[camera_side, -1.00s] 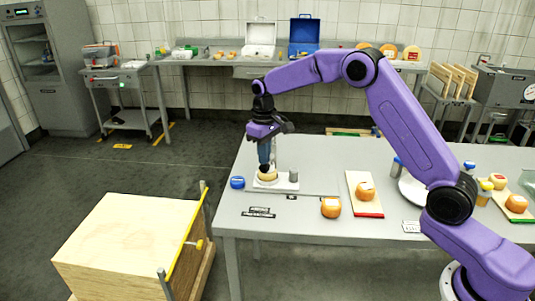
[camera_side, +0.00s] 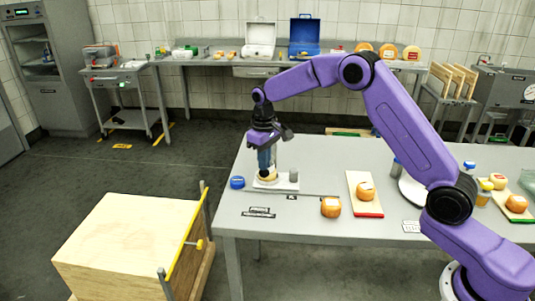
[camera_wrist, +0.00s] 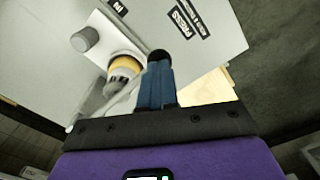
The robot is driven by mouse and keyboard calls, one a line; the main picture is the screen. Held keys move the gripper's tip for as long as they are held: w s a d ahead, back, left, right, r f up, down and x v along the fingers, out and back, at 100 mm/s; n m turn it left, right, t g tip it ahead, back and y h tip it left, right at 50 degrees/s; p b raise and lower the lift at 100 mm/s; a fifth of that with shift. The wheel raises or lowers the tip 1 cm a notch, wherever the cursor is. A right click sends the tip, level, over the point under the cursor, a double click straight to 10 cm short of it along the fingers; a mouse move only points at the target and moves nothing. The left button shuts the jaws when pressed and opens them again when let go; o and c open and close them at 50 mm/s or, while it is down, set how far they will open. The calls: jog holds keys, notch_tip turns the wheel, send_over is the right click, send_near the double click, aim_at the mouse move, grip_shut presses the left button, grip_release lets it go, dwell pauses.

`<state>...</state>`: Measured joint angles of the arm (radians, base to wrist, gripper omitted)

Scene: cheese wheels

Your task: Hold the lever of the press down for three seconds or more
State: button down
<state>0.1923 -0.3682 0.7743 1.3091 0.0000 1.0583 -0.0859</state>
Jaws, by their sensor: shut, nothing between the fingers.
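The press (camera_side: 268,184) stands at the left part of the table, with a pale base and a yellowish round piece in it. The press base also shows in the wrist view (camera_wrist: 110,30), with the yellowish piece (camera_wrist: 126,66) on it. My gripper (camera_side: 265,170) is over the press, pointing down, its blue fingers together and empty. In the wrist view the fingers (camera_wrist: 159,68) reach to a black ball (camera_wrist: 158,54), apparently the lever's knob. They overlap it there; whether they touch it I cannot tell. Much of the lever is hidden behind the gripper.
A wooden crate (camera_side: 130,240) stands front left. Table labels (camera_side: 259,212) lie in front of the press.

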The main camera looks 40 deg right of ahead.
jog(key=shift+f, duration=0.95)
jog(key=shift+s+r, duration=0.1)
dwell(6.5)
